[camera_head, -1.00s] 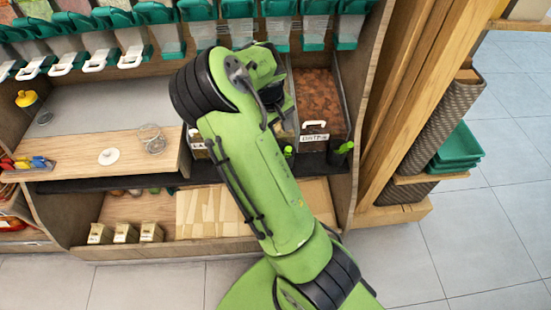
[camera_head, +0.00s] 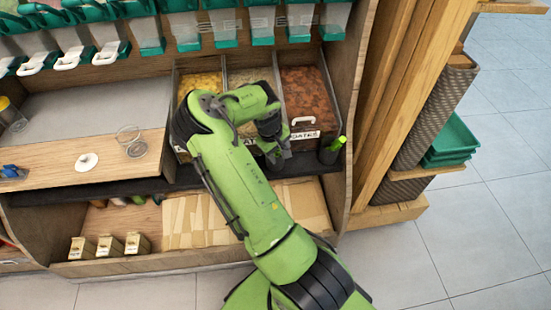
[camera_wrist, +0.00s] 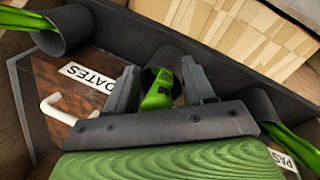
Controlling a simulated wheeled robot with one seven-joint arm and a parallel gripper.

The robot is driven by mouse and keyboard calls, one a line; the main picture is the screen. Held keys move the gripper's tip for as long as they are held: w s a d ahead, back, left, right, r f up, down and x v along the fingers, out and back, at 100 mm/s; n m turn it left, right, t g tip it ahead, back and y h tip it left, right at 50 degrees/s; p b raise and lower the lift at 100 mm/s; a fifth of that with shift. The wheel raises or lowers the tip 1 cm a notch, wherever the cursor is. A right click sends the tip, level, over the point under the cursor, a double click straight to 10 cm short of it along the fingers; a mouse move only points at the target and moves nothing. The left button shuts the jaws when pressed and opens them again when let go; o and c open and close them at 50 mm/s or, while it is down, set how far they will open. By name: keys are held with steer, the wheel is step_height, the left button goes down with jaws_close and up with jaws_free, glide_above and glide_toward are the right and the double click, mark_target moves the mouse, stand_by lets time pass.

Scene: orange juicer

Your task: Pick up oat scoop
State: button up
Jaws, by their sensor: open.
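In the wrist view a green scoop handle (camera_wrist: 158,92) stands in a dark cup (camera_wrist: 163,62), between the cups for the dates and pasta bins. It appears to be the oat scoop; its own label is not readable. My gripper (camera_wrist: 160,85) is open, with one grey finger on either side of this handle. I cannot tell whether a finger touches it. In the head view my gripper (camera_head: 277,155) is low at the front of the oats bin (camera_head: 250,76), and my arm hides the scoop there.
The dates bin (camera_head: 308,95) is at right, with a green-handled scoop (camera_head: 338,143) in a cup before it. Another cup with green handles (camera_wrist: 262,105) is at right in the wrist view. A wooden counter (camera_head: 110,165) lies left; a wooden post (camera_head: 395,90) stands right.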

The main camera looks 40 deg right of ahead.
steer(key=shift+r, duration=0.1)
steer(key=shift+c, duration=0.3)
jaws_close()
steer(key=shift+r, duration=0.1)
